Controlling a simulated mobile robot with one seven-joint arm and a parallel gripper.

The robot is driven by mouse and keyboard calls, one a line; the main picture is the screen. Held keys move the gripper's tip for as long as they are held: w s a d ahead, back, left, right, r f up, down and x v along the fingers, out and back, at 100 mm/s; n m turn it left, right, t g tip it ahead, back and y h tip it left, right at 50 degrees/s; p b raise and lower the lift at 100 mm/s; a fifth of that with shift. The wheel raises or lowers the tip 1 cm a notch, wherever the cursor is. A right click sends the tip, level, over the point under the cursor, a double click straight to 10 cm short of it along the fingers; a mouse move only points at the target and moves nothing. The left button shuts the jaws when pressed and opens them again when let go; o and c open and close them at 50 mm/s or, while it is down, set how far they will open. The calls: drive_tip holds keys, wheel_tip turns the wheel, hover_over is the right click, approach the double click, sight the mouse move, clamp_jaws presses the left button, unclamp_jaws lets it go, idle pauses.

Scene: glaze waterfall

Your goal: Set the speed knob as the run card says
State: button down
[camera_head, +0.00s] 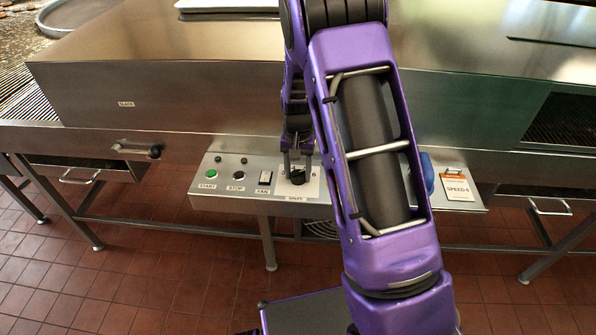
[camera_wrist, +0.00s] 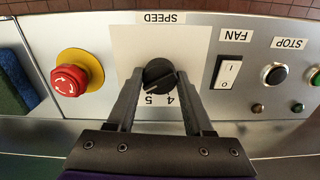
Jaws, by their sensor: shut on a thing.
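The black speed knob (camera_wrist: 158,73) sits on a white plate (camera_wrist: 120,45) labelled SPEED, upside down in the wrist view. My gripper (camera_wrist: 160,78) is shut on the knob, one finger at each side. A white mark on the knob seems to point near the 5, with the 4 beside it; the exact setting is hard to read. Other numbers are hidden. In the head view my gripper (camera_head: 297,158) reaches down to the knob (camera_head: 298,176) on the grey panel (camera_head: 225,198). The run card (camera_head: 457,187) at the panel's right reads SPEED 4.
START (camera_head: 211,173) and STOP (camera_head: 239,175) buttons and a FAN switch (camera_head: 264,176) stand left of the knob. A red emergency button (camera_wrist: 70,79) on a yellow base and a blue-green pad (camera_wrist: 10,85) lie on its other side. My arm hides part of the panel.

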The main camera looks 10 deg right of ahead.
sight(298, 172)
drive_tip(key=shift+c, duration=1.5)
unclamp_jaws()
wheel_tip(298, 172, up, 18)
drive_tip(key=p, duration=0.1)
drive_tip(key=shift+f+p, duration=0.25)
drive_tip(key=shift+p, duration=0.05)
